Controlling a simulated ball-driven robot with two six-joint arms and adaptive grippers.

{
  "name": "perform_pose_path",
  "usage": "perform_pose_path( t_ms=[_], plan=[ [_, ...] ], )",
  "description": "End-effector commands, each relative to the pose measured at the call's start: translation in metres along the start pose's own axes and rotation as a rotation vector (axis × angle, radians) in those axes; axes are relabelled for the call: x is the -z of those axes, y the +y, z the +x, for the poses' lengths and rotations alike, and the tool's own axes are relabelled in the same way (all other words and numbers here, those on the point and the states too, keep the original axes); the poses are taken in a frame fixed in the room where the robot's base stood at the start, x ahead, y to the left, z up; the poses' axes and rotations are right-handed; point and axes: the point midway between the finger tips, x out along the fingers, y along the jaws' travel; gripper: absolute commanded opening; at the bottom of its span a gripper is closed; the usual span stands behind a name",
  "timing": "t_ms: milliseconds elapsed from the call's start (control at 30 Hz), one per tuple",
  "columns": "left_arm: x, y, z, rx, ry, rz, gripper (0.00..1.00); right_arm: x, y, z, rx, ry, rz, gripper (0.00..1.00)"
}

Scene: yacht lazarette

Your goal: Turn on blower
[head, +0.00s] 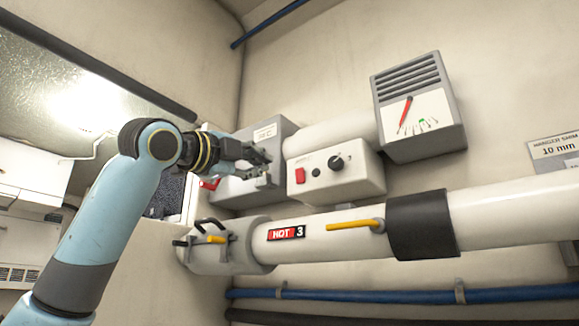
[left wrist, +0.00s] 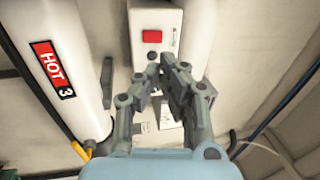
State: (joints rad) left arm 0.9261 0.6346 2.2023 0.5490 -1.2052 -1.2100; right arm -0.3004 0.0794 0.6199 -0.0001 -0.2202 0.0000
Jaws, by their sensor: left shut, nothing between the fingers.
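A white control box (head: 345,186) on the wall has a red rocker switch (head: 300,175), a small black button (head: 316,172) and a black knob (head: 336,162). A white cylinder (head: 335,135) sits behind it. In the left wrist view the box (left wrist: 170,14) and red switch (left wrist: 153,36) are ahead of the fingertips. My left gripper (head: 266,168) is shut and empty, just left of the box in the head view, and apart from the switch as far as I can tell. It also shows in the left wrist view (left wrist: 163,66). My right gripper is not in view.
A grey box (head: 236,188) is behind my left gripper. A gauge (head: 418,110) with a red needle hangs upper right. A thick white pipe (head: 500,212) marked HOT 3, with yellow handles, runs below the control box. Blue hoses (head: 400,294) run lower.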

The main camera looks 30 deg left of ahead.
Motion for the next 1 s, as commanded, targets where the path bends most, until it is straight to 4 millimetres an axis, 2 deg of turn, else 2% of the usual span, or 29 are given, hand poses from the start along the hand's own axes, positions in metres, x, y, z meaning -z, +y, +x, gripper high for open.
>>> perform_pose_path(
  t_ms=[100, 300, 500, 700, 1000],
  plan=[
    [0.001, -0.003, 0.028, -0.001, 0.002, -0.009, 0.00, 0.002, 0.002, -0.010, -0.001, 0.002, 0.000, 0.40],
    [0.001, -0.002, 0.070, -0.002, 0.002, -0.006, 0.00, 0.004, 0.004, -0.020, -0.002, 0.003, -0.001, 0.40],
    [0.000, -0.002, 0.098, -0.001, 0.000, -0.002, 0.00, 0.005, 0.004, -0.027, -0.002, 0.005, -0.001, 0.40],
    [0.000, 0.000, 0.108, 0.000, 0.000, 0.000, 0.00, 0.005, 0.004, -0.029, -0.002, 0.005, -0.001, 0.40],
    [0.000, 0.000, 0.108, -0.001, -0.001, 0.000, 0.00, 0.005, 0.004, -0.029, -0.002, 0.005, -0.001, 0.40]
  ],
)
